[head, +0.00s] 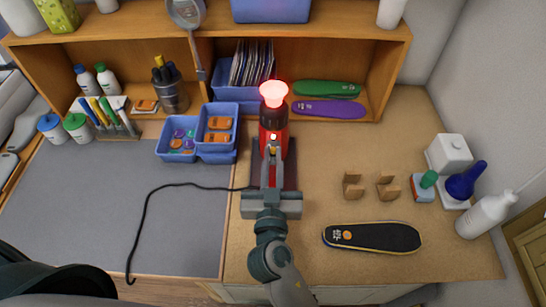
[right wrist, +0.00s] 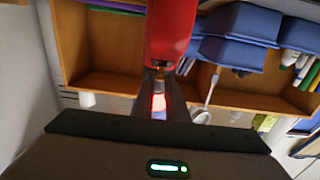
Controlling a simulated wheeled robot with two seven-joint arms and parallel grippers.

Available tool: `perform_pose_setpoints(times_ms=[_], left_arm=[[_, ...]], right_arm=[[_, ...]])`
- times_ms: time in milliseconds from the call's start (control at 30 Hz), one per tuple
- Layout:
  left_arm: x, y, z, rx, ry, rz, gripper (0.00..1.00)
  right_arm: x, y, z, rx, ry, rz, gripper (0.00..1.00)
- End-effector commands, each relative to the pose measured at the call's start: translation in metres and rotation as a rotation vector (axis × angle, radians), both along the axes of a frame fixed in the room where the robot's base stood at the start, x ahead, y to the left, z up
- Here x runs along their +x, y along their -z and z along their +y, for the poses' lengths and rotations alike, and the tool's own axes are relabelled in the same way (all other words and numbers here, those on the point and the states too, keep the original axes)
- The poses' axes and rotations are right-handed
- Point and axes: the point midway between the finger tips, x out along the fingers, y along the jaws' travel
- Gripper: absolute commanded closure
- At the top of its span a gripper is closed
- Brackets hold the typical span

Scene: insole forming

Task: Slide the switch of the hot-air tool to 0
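The hot-air tool (head: 273,118) stands upright in a dark holder on the bench, with a red body and a brightly glowing red nozzle at its top. It also shows in the right wrist view as a red body (right wrist: 172,30). A small light spot shows on its front; the switch and its setting are too small to tell. My right gripper (head: 271,155) is in front of the tool, its fingers close together and pointing at the tool's front. In the right wrist view its fingers (right wrist: 158,95) overlap the glow; contact is unclear. My left gripper is out of view.
Blue bins (head: 198,135) stand just left of the tool. A black cable (head: 150,200) runs over the grey mat. Right of the tool are two wooden blocks (head: 353,186), a dark insole (head: 372,237) and bottles (head: 485,215). The shelf (head: 345,50) is behind.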

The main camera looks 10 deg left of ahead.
Motion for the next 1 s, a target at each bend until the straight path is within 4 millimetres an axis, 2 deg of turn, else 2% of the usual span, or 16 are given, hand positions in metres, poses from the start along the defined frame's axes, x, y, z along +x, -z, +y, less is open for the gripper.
perform_pose_setpoints(times_ms=[300,600,633,700,1000], left_arm=[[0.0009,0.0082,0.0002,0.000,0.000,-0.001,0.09],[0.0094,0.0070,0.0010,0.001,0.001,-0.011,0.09],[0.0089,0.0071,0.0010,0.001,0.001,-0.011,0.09],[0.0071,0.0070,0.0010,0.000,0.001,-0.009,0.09],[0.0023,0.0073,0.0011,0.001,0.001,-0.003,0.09]], right_arm=[[0.0076,-0.0061,0.0012,0.004,0.002,0.000,1.00],[0.0087,-0.0086,0.0013,0.000,0.001,-0.001,1.00],[0.0088,-0.0087,0.0013,0.000,0.001,-0.001,0.83],[0.0088,-0.0087,0.0013,0.000,0.001,-0.001,0.69],[0.0088,-0.0085,0.0013,0.000,0.001,-0.001,0.69]])
